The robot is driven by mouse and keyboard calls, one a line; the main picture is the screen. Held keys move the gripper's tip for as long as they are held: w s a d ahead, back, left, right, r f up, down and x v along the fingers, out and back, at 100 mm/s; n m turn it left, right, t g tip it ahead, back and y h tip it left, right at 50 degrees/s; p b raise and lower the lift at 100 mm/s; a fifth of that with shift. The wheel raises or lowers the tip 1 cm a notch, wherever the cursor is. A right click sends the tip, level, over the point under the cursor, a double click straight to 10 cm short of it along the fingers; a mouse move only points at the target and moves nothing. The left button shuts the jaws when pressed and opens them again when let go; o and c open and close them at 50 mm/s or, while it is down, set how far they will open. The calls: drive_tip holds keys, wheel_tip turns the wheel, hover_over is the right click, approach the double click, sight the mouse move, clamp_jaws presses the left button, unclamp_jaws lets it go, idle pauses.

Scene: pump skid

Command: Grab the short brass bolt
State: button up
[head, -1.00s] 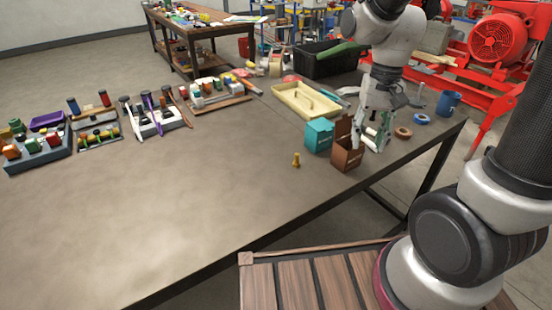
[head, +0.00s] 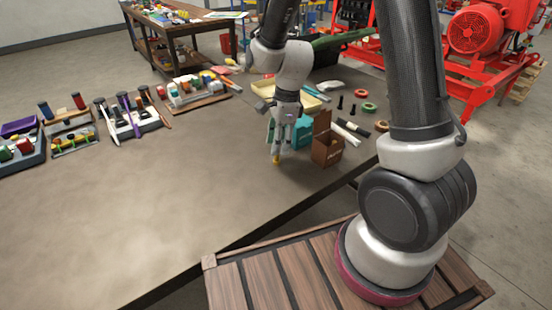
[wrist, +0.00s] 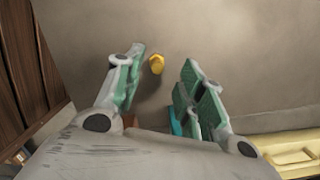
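The short brass bolt (head: 276,160) stands on the bench to the left of the brown box, small and yellow. In the head view my gripper (head: 278,150) is right over it and hides most of it. In the wrist view the bolt (wrist: 156,64) shows between and a little beyond the fingertips of my gripper (wrist: 163,70), closer to the left finger. The fingers are wide apart with green pads, and nothing is held between them.
An open brown box (head: 327,150) and a teal box (head: 302,134) stand close to the right of my gripper. A cream tray (head: 262,88) lies behind. Racks of tools (head: 128,116) stand at the left. The bench front left is bare.

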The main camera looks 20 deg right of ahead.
sight(277, 157)
drive_tip(key=f, duration=0.4)
drive_tip(key=shift+s+a, duration=0.15)
drive_tip(key=shift+a, duration=0.15)
clamp_jaws()
drive_tip(key=shift+r, duration=0.1)
